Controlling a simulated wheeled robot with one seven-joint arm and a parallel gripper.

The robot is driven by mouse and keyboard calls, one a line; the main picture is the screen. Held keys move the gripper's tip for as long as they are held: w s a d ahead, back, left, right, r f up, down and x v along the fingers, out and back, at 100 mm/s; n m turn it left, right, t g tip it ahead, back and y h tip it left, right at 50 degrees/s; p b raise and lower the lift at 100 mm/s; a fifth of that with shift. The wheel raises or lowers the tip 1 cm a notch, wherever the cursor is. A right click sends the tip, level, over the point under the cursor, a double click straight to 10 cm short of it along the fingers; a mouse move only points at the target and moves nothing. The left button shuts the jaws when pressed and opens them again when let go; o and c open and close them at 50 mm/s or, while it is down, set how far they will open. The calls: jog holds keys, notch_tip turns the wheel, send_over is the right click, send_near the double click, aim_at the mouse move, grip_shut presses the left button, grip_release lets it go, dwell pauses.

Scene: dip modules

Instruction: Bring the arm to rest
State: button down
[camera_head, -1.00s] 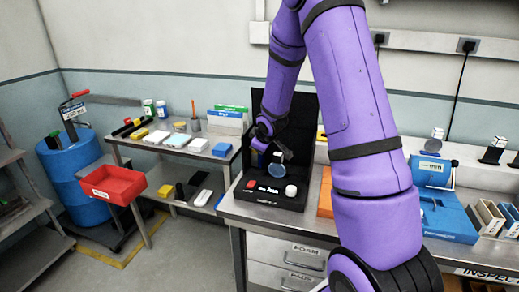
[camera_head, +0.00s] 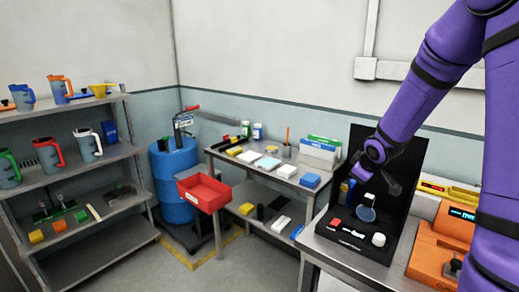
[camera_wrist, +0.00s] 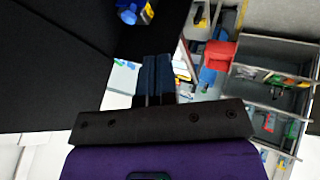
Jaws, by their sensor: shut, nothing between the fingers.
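My purple arm (camera_head: 435,75) comes in from the right in the head view and bends down to the left. My gripper (camera_head: 388,185) hangs over the open black case (camera_head: 405,205) on the metal bench, in front of its raised lid. In the wrist view the two dark fingers of my gripper (camera_wrist: 155,75) lie side by side, shut and empty. A round clear-blue disc (camera_head: 366,214), a white round piece (camera_head: 378,240) and a small red piece (camera_head: 335,223) sit in the case below the gripper. The gripper appears above them, apart from them.
An orange device (camera_head: 440,255) stands right of the case. A side table (camera_head: 255,172) with boxes and bottles stands at the back. A red bin (camera_head: 204,192) stands by a blue drum (camera_head: 174,180). Shelves (camera_head: 70,165) with jugs are at left. Floor between is clear.

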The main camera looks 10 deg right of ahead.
jog(key=s+a+r+m, duration=0.2)
jog(key=s+a+r, duration=0.25)
jog(key=r, duration=0.45)
jog(key=s+a+r+m, duration=0.1)
jog(key=s+a+r, duration=0.2)
jog(key=s, duration=0.6)
jog(key=s+a+r+m+g+y, duration=0.1)
jog(key=s+a+r, duration=0.2)
jog(key=s, duration=0.6)
jog(key=s+a+r+m+g, duration=0.1)
jog(key=s+a+r, duration=0.3)
jog(key=s, duration=0.5)
jog(key=shift+a+m+y, duration=0.4)
jog(key=shift+a+m, duration=0.2)
jog(key=shift+a, duration=0.35)
jog(key=c, duration=1.8)
grip_release()
jog(key=shift+w, duration=0.1)
